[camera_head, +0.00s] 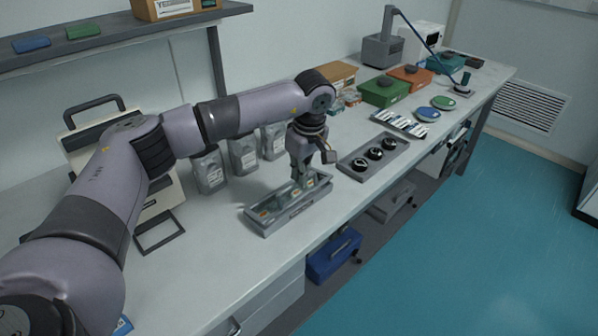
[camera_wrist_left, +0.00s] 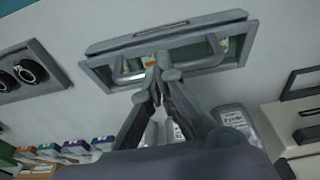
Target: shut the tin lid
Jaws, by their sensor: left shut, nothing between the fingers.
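A long grey open tin-like tray (camera_head: 268,226) lies on the bench, with small orange-and-white labelled pieces inside. I cannot make out a separate lid on it for sure. In the left wrist view the tray (camera_wrist_left: 110,48) is at the top, with a grey bar handle (camera_wrist_left: 193,60) across it. My left gripper (camera_head: 302,184) points down over the tray; its fingers are shut and empty. In the left wrist view the fingertips (camera_wrist_left: 160,68) appear close to the tray's near side; I cannot tell whether they touch it. My right gripper is not in view.
Several grey pouches (camera_head: 243,156) stand behind the tray. A dark tray (camera_head: 358,166) with round black pieces lies to its right. Further right are a green box (camera_head: 384,92) and an orange box (camera_head: 411,77). A beige case (camera_head: 160,187) stands at left.

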